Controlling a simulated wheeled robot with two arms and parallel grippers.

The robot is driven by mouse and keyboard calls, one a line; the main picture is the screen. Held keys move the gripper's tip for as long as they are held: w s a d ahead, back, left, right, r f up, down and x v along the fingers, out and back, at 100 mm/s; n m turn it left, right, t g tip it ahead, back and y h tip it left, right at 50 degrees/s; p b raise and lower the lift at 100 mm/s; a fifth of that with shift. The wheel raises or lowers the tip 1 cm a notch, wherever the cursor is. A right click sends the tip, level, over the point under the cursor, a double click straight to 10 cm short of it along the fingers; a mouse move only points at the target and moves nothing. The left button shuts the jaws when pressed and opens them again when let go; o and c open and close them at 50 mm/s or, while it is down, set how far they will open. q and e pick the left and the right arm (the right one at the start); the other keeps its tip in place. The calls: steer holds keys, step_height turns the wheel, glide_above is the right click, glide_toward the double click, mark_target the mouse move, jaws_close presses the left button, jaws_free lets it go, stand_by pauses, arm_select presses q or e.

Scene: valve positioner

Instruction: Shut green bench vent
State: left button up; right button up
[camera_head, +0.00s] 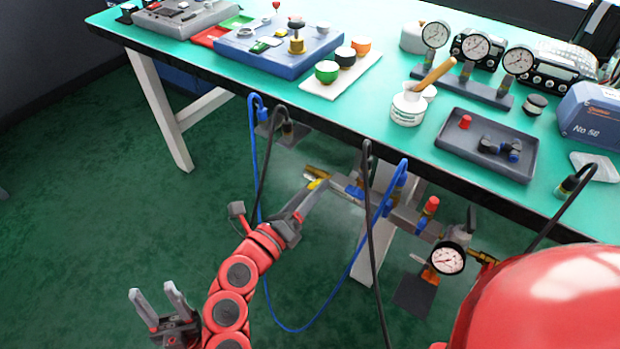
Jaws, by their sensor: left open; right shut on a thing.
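Under the front edge of the green-topped bench (400,143), a pipe assembly (405,213) carries a brass outlet (316,172) at its left end. A small yellow handle (314,184) shows there, and a pale haze hangs around it. My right gripper (317,188) reaches up from below and is shut at the yellow handle; its fingers hide part of it. The handle's exact angle is hard to tell. My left gripper (157,297) is open and empty at the lower left, above the green floor, well away from the bench.
A blue hose (268,290) and black hoses hang in loops around the pipes. A pressure gauge (447,258) and a red-capped fitting (430,206) sit to the right. The floor at left is clear.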

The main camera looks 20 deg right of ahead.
steer(key=n+p, duration=0.6)
steer(key=p, duration=0.1)
steer(key=shift+r, duration=0.25)
steer(key=shift+f+n+p, duration=0.25)
steer(key=shift+n+p, duration=1)
steer(key=shift+n, duration=0.15)
steer(key=o, duration=1.4)
steer(key=shift+c, duration=0.2)
steer(key=shift+a, duration=0.1)
